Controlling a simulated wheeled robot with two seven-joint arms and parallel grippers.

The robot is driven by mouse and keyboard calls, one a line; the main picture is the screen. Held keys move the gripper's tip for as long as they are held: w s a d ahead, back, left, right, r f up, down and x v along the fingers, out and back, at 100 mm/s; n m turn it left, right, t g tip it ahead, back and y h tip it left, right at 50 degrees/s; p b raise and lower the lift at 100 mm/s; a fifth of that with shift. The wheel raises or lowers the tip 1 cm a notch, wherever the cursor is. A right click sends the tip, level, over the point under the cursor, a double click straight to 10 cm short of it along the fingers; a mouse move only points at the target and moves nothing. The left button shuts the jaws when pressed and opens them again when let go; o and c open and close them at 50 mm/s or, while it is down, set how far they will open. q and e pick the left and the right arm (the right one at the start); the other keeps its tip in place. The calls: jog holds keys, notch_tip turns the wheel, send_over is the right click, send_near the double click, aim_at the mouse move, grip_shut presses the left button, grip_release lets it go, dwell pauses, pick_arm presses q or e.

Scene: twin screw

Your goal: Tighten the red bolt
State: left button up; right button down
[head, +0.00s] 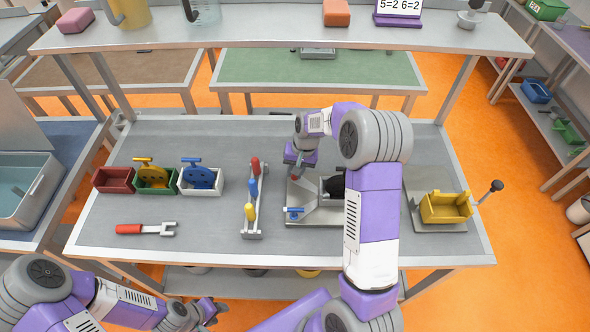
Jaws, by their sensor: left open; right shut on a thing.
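A grey metal fixture (318,216) sits right of the middle of the table. A blue bolt (294,211) shows at its front left. My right gripper (294,176) reaches down at the fixture's back left corner. It is shut on the red bolt, of which only a small red part (291,182) shows at the fingers. The gripper hides the rest of the bolt, so how deep it sits cannot be seen. My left gripper (213,309) is open and empty, low in front of the table's front edge, away from the fixture.
A rack (252,211) with red, blue and yellow handles stands left of the fixture. A red-handled wrench (146,229) lies at the front left. Red, green and white bins (113,181) stand behind it. A yellow vise-like holder (445,208) is at the right. A shelf (280,37) crosses the back.

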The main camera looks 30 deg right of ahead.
jog(key=m, duration=0.2)
jog(key=m+p, duration=0.1)
jog(key=shift+d+r+m+t+h, duration=0.1)
jog(key=shift+r+m+t+h, duration=0.1)
jog(key=shift+m+t+h, duration=0.15)
jog(key=m+p, duration=0.2)
jog(key=m, duration=0.1)
jog(key=shift+m+h, duration=0.25)
jog(key=shift+m, duration=0.1)
jog(key=m+h+p, duration=0.1)
jog(key=m+p, duration=0.3)
jog(key=m, duration=0.2)
jog(key=shift+p, duration=0.3)
jog(key=shift+a+f+m+h+p, duration=0.15)
jog(key=shift+m+p, duration=0.45)
jog(key=shift+m, duration=0.3)
jog(key=shift+a+m+h+p, duration=0.15)
jog(key=shift+m+p, duration=0.45)
jog(key=shift+m, duration=0.3)
jog(key=shift+d, duration=0.1)
jog(key=shift+s+f, duration=0.1)
jog(key=c, duration=1)
grip_release()
jog(key=shift+c, duration=0.2)
